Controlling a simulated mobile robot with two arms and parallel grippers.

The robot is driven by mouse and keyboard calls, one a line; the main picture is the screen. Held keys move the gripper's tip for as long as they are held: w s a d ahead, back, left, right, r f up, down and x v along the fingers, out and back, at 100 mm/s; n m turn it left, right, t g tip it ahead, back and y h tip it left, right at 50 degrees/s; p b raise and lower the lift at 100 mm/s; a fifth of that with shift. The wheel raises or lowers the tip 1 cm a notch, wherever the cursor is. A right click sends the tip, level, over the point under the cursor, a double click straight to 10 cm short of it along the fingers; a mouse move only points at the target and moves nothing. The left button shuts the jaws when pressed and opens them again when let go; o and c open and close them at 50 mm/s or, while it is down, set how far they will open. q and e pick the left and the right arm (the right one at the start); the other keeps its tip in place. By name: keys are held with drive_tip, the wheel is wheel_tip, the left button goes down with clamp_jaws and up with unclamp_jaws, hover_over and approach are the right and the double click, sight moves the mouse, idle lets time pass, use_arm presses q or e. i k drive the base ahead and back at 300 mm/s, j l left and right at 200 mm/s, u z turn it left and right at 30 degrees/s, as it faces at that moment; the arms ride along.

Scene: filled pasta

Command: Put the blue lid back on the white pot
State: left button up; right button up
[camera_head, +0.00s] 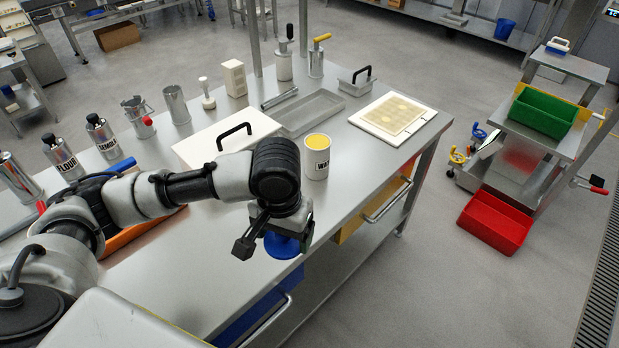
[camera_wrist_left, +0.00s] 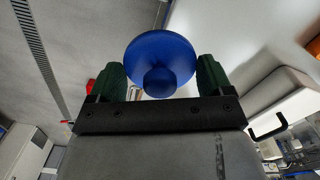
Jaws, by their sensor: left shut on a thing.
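The blue lid (camera_head: 283,246) is held by my left gripper (camera_head: 272,236) near the front edge of the steel table. In the left wrist view the round blue lid (camera_wrist_left: 160,57) has its knob between the two green fingers of my left gripper (camera_wrist_left: 159,82). The white pot (camera_head: 317,160), with dark lettering on its side, stands upright on the table just behind and right of the gripper. Its top is uncovered and shows yellow contents. The lid is apart from the pot. My right gripper is not in view.
A white board with a black handle (camera_head: 205,146) lies left of the pot. A grey tray (camera_head: 308,112) is behind it, and a pale board with yellow pasta sheet (camera_head: 393,116) is at the right. Labelled bottles and metal canisters stand farther left. The table's front edge is near the gripper.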

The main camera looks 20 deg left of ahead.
sight(317, 145)
drive_tip(key=i+l+u, duration=0.2)
drive_tip(key=u, duration=0.2)
drive_tip(key=i+l+u, duration=0.15)
drive_tip(key=l+u, duration=0.2)
drive_tip(key=i+l+u, duration=0.1)
drive_tip(key=l+u, duration=0.3)
drive_tip(key=j, duration=0.1)
